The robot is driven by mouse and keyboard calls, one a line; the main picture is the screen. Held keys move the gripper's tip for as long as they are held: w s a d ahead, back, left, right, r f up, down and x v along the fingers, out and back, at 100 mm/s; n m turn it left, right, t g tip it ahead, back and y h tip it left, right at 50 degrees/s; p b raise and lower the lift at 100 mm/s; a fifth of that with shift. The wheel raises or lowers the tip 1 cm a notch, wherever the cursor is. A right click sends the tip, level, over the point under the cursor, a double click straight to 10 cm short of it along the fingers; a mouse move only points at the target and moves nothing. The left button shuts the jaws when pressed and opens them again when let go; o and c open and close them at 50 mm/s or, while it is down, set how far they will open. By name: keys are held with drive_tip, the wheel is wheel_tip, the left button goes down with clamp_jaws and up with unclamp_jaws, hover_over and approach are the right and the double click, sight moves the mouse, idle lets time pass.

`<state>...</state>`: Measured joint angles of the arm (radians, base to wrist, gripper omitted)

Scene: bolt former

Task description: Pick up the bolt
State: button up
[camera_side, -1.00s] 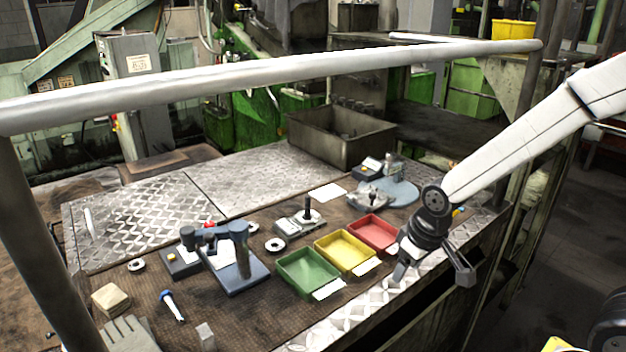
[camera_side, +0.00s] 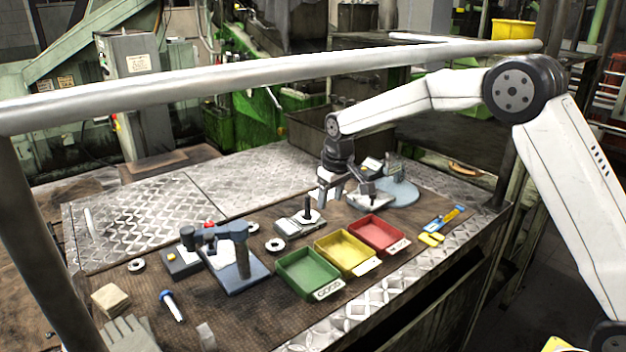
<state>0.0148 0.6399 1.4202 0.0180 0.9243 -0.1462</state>
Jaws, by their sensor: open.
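A dark upright piece that looks like the bolt (camera_side: 307,206) stands on a pale round plate on top of a small grey device (camera_side: 298,226), near the middle of the bench. My gripper (camera_side: 347,201) is open, with its fingers spread and pointing down, just right of and behind the dark piece. Nothing shows between the fingers. The left finger is close to the dark piece in the picture; I cannot tell the gap in depth. The gripper partly covers the equipment behind it.
Green (camera_side: 309,274), yellow (camera_side: 346,255) and red (camera_side: 377,234) trays line the front. A blue-grey fixture (camera_side: 237,270) stands left. A round blue-grey base (camera_side: 401,192) is at right. A grey metal bin (camera_side: 298,128) stands behind. A thick rail (camera_side: 250,75) crosses above the bench.

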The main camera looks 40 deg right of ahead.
hover_over(308, 197)
drive_tip(key=shift+s+r+n, duration=0.15)
drive_tip(key=shift+s+n, duration=0.05)
drive_tip(key=shift+n, duration=0.2)
drive_tip(key=shift+w+f, duration=0.15)
drive_tip(key=shift+f, duration=1.15)
drive_tip(key=shift+f, duration=0.1)
drive_tip(key=shift+w+f, duration=0.15)
drive_tip(key=shift+f, duration=1.1)
drive_tip(key=shift+w+f, duration=0.15)
drive_tip(key=shift+f, duration=1.05)
clamp_jaws()
